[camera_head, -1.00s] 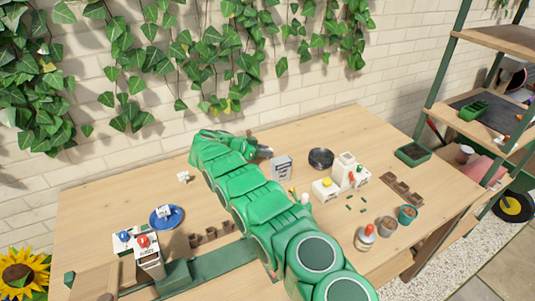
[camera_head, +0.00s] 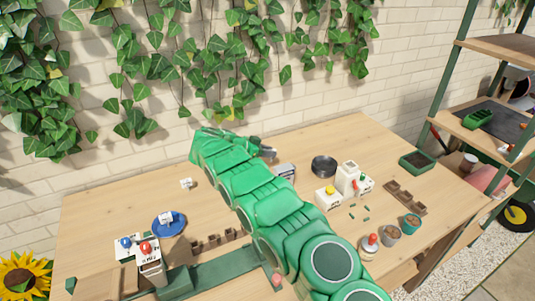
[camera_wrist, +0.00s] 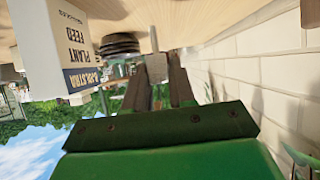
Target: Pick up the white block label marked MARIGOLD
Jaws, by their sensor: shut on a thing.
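My gripper (camera_head: 268,152) is at the back of the table, beyond the green arm, close to the brick wall. In the wrist view, its two dark fingers (camera_wrist: 157,88) are shut on a small pale block (camera_wrist: 157,66) at their tips. No lettering on that block can be read. Other small white blocks show in the head view: one on the bare table at left (camera_head: 186,184) and one on the blue saucer (camera_head: 166,217). Their markings are too small to read, so I cannot tell which is MARIGOLD.
The plant feed box (camera_wrist: 65,45) is close beside the fingers; in the head view (camera_head: 285,171) my arm partly hides it. A black round dish (camera_head: 323,166), white containers (camera_head: 347,177) and small pots (camera_head: 411,226) stand to the right. The brick wall (camera_wrist: 265,70) is near.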

